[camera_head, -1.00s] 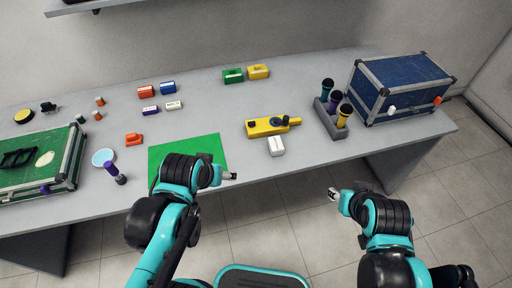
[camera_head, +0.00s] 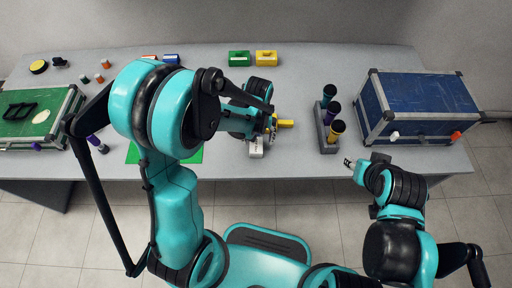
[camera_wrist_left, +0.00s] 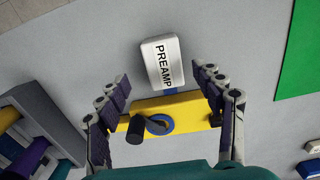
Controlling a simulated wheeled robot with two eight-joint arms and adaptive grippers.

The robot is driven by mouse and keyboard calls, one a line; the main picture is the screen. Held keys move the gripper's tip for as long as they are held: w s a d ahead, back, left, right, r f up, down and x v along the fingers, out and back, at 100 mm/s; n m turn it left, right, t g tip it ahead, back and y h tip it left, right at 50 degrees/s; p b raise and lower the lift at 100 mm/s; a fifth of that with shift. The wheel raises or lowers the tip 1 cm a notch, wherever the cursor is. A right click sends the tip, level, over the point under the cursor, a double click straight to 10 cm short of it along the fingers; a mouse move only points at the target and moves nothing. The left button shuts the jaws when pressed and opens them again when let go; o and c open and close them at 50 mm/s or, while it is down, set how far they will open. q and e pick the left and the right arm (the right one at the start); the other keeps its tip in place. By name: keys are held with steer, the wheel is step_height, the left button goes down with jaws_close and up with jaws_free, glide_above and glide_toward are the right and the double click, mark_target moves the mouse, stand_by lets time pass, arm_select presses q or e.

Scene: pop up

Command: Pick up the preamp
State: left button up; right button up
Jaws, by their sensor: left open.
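The preamp (camera_wrist_left: 163,63) is a small white block with "PREAMP" in black letters on top. It lies on the grey table, and in the head view it shows as a white block (camera_head: 257,149) near the front edge. My left gripper (camera_wrist_left: 162,76) is open and empty above it, with one finger on each side of its near end, apart from it. In the head view the left gripper (camera_head: 270,133) is partly hidden by its own arm.
A yellow device (camera_wrist_left: 185,106) with a black knob lies beside the preamp, under the left fingers. A grey rack (camera_head: 325,137) holding microphones stands to the right, then a blue case (camera_head: 420,105). Green and yellow blocks (camera_head: 239,58) (camera_head: 266,57) lie at the back.

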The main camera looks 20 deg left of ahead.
mark_target(256, 145)
arm_select(q)
steer(key=f, duration=0.1)
steer(key=f+b, duration=0.1)
steer(key=f, duration=0.1)
steer(key=f+b, duration=0.1)
steer(key=shift+a+f, duration=0.25)
steer(key=shift+f, duration=0.1)
steer(key=shift+f+b, duration=0.4)
steer(key=shift+r, duration=0.1)
steer(key=shift+c, duration=1)
steer(key=c, duration=1.2)
steer(key=shift+c, duration=0.2)
